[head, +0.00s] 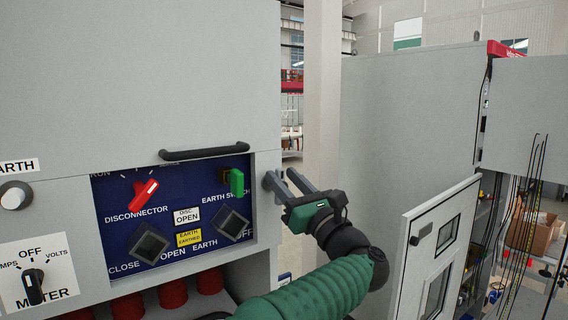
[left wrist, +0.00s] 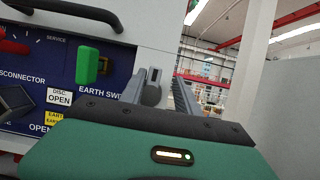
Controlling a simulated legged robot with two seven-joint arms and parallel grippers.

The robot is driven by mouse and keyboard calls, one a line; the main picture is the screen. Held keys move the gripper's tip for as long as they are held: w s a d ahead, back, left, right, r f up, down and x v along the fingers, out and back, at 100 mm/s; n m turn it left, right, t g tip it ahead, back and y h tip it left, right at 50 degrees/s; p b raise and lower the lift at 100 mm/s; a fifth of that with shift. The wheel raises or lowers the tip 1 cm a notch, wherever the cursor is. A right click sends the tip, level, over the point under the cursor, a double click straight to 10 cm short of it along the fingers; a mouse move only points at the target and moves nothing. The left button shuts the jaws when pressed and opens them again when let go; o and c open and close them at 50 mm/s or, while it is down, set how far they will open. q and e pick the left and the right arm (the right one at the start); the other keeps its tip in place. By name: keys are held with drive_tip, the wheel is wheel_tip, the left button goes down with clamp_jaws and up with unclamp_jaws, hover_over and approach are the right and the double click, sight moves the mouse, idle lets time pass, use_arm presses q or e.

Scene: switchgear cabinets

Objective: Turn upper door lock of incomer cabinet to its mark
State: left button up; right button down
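My left gripper (head: 283,178) is open beside the right edge of the incomer cabinet (head: 140,70), level with the blue panel. In the left wrist view, my left gripper (left wrist: 157,85) has its two grey fingers apart. A small grey rounded piece with a dark slot (left wrist: 152,92), which looks like the door lock, shows between them, closer to the left finger. A gap shows to the right finger. I cannot tell whether the fingers touch it. Its mark cannot be made out. In the head view the lock is not clear behind the fingers. My right gripper is not in view.
The blue panel (head: 115,215) has a red disconnector handle (head: 143,194) and a green earth switch piece (head: 237,182). A black bar handle (head: 205,151) sticks out above it. An open cabinet door (head: 435,250) stands to the right of my arm, with loose cables (head: 520,220) beyond.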

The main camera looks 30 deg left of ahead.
use_arm(q)
drive_tip(key=shift+s+a+r, duration=0.1)
drive_tip(key=shift+s+r, duration=0.3)
drive_tip(key=shift+s, duration=0.3)
drive_tip(key=shift+a, duration=0.15)
drive_tip(key=shift+c, duration=0.2)
drive_tip(key=shift+w+a+f, duration=0.3)
drive_tip(key=shift+w+a, duration=0.05)
drive_tip(key=shift+w, duration=0.15)
drive_tip(key=c, duration=0.5)
drive_tip(key=shift+a, duration=0.1)
drive_tip(key=shift+c, duration=1.2)
drive_tip(key=shift+s, duration=0.1)
clamp_jaws()
drive_tip(key=shift+r, duration=0.1)
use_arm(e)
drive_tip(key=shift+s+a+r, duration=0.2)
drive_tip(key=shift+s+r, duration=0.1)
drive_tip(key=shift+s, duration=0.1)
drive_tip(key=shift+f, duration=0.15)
